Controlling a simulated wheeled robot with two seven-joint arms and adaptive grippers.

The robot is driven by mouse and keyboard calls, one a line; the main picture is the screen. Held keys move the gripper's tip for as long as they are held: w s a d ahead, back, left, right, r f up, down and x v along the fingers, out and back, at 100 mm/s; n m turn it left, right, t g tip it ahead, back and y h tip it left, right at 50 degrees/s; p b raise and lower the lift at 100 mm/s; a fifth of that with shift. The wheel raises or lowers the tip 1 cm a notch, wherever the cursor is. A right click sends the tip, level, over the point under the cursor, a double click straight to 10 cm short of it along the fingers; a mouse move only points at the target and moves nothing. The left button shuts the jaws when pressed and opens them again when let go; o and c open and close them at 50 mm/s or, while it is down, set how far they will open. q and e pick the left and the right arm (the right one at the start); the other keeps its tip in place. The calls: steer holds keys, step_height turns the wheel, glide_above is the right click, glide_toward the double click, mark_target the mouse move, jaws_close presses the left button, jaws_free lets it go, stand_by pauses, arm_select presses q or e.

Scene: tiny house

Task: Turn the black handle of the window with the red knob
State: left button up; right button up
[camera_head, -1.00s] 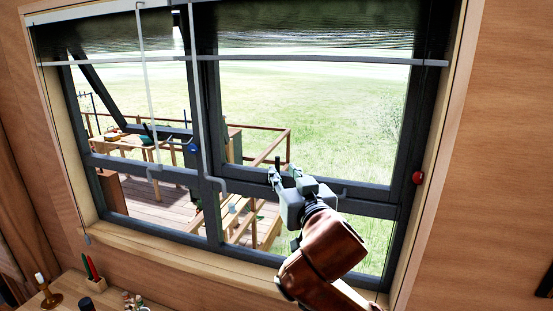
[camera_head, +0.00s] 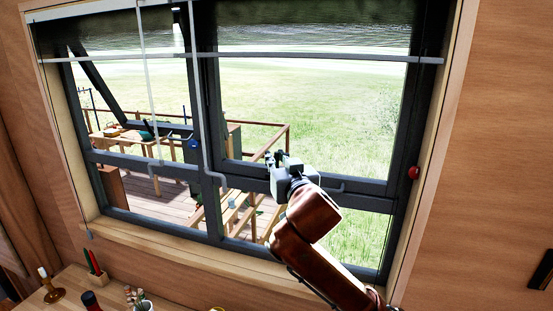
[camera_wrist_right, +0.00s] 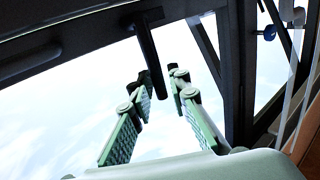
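The window pane with the red knob (camera_head: 414,172) is the right one in the head view. It is closed in its dark grey frame (camera_head: 375,187). My right gripper (camera_head: 276,159) is in front of the lower left part of this pane's frame. In the right wrist view the black handle (camera_wrist_right: 149,52) is a thin bar hanging from the frame. Its free end lies between the two green padded fingers of my right gripper (camera_wrist_right: 160,78), which stand apart with gaps beside the bar. Contact cannot be told. In the head view my gripper mostly hides the handle. My left gripper is out of view.
A left pane with a blue knob (camera_head: 193,144) is tilted outward. Grey rods (camera_head: 206,120) run down near the middle post.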

jaws_close()
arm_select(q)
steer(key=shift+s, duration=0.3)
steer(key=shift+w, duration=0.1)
